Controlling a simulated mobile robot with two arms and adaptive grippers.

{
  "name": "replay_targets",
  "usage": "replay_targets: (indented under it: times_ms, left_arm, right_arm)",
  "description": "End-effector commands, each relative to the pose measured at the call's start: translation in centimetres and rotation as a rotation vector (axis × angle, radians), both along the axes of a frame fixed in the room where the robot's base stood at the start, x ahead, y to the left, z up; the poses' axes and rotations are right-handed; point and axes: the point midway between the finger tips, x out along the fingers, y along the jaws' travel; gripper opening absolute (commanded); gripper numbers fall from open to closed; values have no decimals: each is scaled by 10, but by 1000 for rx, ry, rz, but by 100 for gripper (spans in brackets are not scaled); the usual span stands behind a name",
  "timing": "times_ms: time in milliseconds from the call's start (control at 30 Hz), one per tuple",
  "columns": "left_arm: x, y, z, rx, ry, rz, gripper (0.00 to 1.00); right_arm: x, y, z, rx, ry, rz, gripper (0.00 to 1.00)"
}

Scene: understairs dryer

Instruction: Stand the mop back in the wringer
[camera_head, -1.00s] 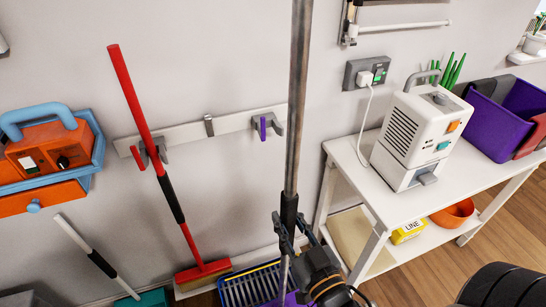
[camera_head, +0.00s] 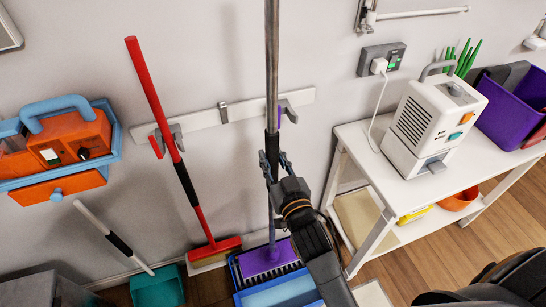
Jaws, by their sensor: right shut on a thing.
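The mop has a long grey metal pole (camera_head: 272,60) with a black grip and a purple head (camera_head: 268,258). My right gripper (camera_head: 272,162) is shut on the pole at the black grip, and the mop stands nearly upright. The purple head is at the rear of a blue bucket (camera_head: 285,293) with a dark slatted part (camera_head: 236,270), which looks like the wringer. The head overlaps the slats in this view; I cannot tell whether it rests in them or is just above. My forearm hides the bucket's right side. My left gripper is not in view.
A wall rail (camera_head: 200,122) with hooks runs behind the pole. A red broom (camera_head: 165,120) leans left, near a teal dustpan (camera_head: 157,288). A white table (camera_head: 410,185) with a white appliance (camera_head: 435,120) stands right. An orange and blue unit (camera_head: 65,145) is on the left wall.

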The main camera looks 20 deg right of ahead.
Motion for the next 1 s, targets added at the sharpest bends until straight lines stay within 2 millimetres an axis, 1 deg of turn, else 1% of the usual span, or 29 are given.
replay_targets:
  times_ms: [33,133,333,467,800,1000]
  left_arm:
    - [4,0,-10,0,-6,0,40]
    - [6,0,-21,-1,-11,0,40]
    - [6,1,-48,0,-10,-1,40]
    - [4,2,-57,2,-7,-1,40]
    - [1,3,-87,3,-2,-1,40]
    - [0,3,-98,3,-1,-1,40]
  right_arm:
    - [0,0,-7,0,-7,1,0]
    - [0,0,-19,0,-7,1,0]
    - [0,0,-44,0,-7,2,0]
    - [0,0,-60,1,-5,1,0]
    - [0,0,-103,1,-6,1,0]
    - [0,0,-118,1,-8,0,0]
